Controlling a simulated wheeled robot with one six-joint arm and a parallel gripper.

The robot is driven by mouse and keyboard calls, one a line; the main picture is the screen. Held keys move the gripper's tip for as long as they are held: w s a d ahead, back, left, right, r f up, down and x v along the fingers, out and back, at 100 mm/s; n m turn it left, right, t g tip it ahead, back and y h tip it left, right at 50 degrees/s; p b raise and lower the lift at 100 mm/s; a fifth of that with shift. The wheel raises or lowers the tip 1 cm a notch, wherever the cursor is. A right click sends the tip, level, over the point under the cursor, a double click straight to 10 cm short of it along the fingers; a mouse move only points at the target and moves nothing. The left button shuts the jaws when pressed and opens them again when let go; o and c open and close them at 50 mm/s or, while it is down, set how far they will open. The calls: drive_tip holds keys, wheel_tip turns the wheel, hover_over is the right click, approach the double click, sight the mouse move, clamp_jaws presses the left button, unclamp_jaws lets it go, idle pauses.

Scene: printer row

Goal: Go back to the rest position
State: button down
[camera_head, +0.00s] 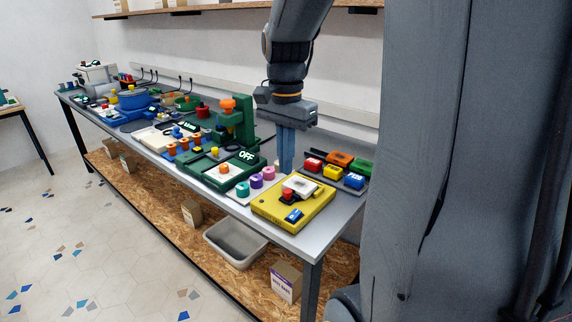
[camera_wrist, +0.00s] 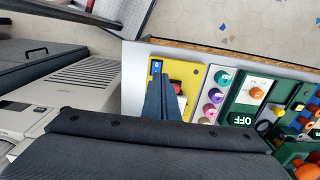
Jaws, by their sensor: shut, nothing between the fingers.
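My gripper (camera_head: 286,170) points down over the right part of the long grey workbench (camera_head: 306,241) in the head view. Its blue fingers are together with nothing between them. They are behind the yellow box (camera_head: 292,214) and to the right of the green machine with the OFF display (camera_head: 224,169). In the wrist view my gripper (camera_wrist: 154,76) shows as blue fingers over part of the yellow box (camera_wrist: 186,72). I cannot tell how high the tips are above the bench.
Colored blocks on a dark tray (camera_head: 336,170) stand right of my gripper. Teal, purple and pink knobs (camera_head: 255,181) sit to its left. A wall shelf (camera_head: 180,10) runs above. A grey bin (camera_head: 234,242) and boxes stand on the lower shelf. The tiled floor in front is clear.

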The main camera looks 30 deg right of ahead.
idle(0.3)
drive_tip(key=s+a+f+n, duration=0.3)
drive_tip(key=a+f+n, duration=0.4)
drive_tip(key=shift+s, duration=0.15)
drive_tip(key=c, duration=2.3)
unclamp_jaws()
drive_tip(key=s+a+f+n, duration=0.1)
drive_tip(key=n, duration=0.1)
drive_tip(key=s+a+f+n, duration=0.4)
drive_tip(key=shift+f+n+t, duration=0.25)
drive_tip(key=shift+n+t, duration=0.15)
drive_tip(key=o, duration=0.6)
drive_tip(key=shift+a+f, duration=0.1)
drive_tip(key=shift+a, duration=0.05)
drive_tip(key=shift+c, duration=0.3)
